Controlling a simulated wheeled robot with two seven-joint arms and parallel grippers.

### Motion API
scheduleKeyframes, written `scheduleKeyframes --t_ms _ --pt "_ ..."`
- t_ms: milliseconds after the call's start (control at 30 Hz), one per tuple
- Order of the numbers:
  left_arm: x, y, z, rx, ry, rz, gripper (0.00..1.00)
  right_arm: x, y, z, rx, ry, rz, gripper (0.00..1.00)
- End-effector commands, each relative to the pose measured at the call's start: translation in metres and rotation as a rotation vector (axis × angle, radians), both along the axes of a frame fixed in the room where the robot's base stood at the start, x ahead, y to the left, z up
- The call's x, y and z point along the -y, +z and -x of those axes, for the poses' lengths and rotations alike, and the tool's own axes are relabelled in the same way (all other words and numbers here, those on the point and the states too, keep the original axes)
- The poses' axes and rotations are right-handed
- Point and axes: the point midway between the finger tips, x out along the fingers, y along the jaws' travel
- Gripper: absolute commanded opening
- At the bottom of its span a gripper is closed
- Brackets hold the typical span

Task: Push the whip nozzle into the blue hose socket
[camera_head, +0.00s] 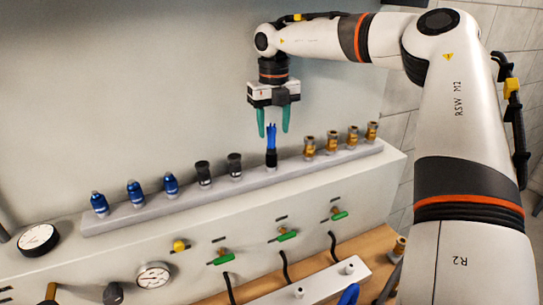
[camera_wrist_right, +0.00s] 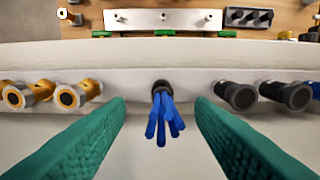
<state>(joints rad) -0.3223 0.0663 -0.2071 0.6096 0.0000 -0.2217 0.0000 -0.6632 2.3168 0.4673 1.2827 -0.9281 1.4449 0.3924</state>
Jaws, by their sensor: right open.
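The whip nozzle (camera_head: 271,147), a bundle of blue strands on a black base, stands upright on the grey rail. In the right wrist view its strands (camera_wrist_right: 162,118) fan toward the camera. My right gripper (camera_head: 273,133) points down from above, open, with its green fingers to either side of the strands and apart from them. A blue piece (camera_head: 349,294) shows at the bottom edge, partly cut off; I cannot tell whether it is the blue hose socket. My left gripper is not in view.
Blue fittings (camera_head: 134,193) and dark fittings (camera_head: 203,174) stand left of the nozzle; brass fittings (camera_head: 332,142) stand close on its right. The panel (camera_head: 300,206) below carries green valves and gauges. A pale block (camera_head: 320,284) with pegs lies in front. The wall is behind.

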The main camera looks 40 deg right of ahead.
Motion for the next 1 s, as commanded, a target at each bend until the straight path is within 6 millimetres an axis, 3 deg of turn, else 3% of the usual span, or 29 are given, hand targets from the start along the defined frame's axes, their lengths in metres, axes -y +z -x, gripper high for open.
scheduleKeyframes --t_ms 333,700,1000 --pt "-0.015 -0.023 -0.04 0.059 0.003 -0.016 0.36 0.0 -0.036 0.0 -0.002 -0.001 -0.002 0.49" --pt "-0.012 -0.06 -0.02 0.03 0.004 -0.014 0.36 0.0 -0.084 0.0 0.0 0.0 0.001 0.49" --pt "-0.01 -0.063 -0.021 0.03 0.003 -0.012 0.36 0.0 -0.089 0.0 0.0 0.0 0.0 0.49"
